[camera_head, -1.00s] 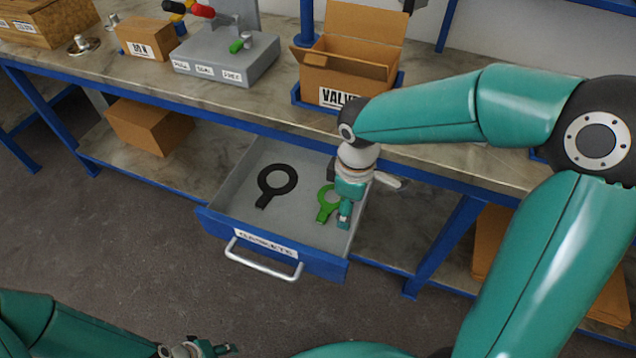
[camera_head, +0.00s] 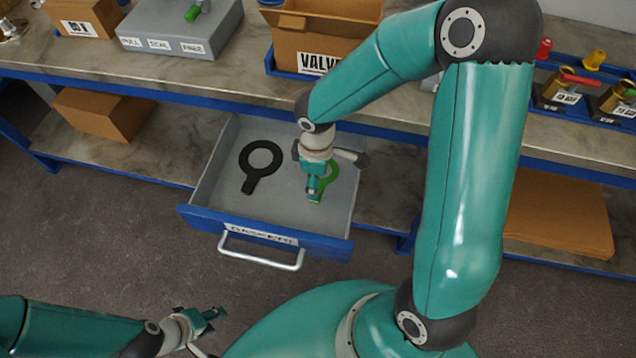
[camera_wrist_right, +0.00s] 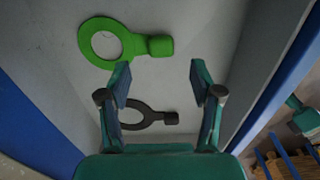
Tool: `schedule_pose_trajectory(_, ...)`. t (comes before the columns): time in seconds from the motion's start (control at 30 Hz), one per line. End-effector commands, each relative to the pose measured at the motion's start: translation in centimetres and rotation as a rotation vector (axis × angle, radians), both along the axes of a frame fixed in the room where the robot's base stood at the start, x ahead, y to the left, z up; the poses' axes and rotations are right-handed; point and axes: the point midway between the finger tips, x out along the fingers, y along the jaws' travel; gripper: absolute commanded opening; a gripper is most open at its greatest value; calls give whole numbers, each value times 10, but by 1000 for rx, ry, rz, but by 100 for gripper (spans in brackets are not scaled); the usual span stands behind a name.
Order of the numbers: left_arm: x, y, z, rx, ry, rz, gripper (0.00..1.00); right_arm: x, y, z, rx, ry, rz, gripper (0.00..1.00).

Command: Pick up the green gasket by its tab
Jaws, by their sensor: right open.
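The green gasket (camera_head: 333,172), a flat ring with a short tab, lies in the open drawer (camera_head: 325,247); my right gripper hides part of it in the head view. In the right wrist view the whole green gasket (camera_wrist_right: 88,40) shows, its tab pointing right. My right gripper (camera_wrist_right: 160,72) is open and empty. In that view its two fingertips sit just below the tab, apart from it, one on each side in the sideways direction. The right gripper (camera_head: 314,190) points down over the drawer. My left gripper (camera_head: 208,325) is at the lower left, away from the drawer; its opening is unclear.
A black gasket (camera_head: 262,158) lies in the drawer to the left; it also shows between the fingers in the wrist view (camera_wrist_right: 140,112). The drawer walls surround both gaskets. Above is the workbench (camera_head: 225,85) with a valve box (camera_head: 325,45) and a grey block (camera_head: 180,32).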

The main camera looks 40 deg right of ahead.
Motion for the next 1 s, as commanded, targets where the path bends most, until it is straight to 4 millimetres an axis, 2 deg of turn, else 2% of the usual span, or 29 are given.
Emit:
schedule_pose_trajectory(0.27, 0, 0, -3, 0, 0, 0, 40, -1, 0, -20, 1, 2, 0, 65)
schedule_pose_trajectory(0.53, 0, 0, -11, 0, 0, 0, 40, 0, 2, -57, 1, 2, -2, 65)
schedule_pose_trajectory(0.83, 0, 0, -11, 0, 0, 0, 40, 0, 1, -62, 1, -1, -3, 65)
schedule_pose_trajectory(0.87, 0, 0, -11, 0, 0, 0, 40, 0, 1, -62, 1, -1, -3, 63)
schedule_pose_trajectory(1.0, 0, 0, -11, 0, 0, 0, 40, 0, 1, -61, 1, -1, -3, 40)
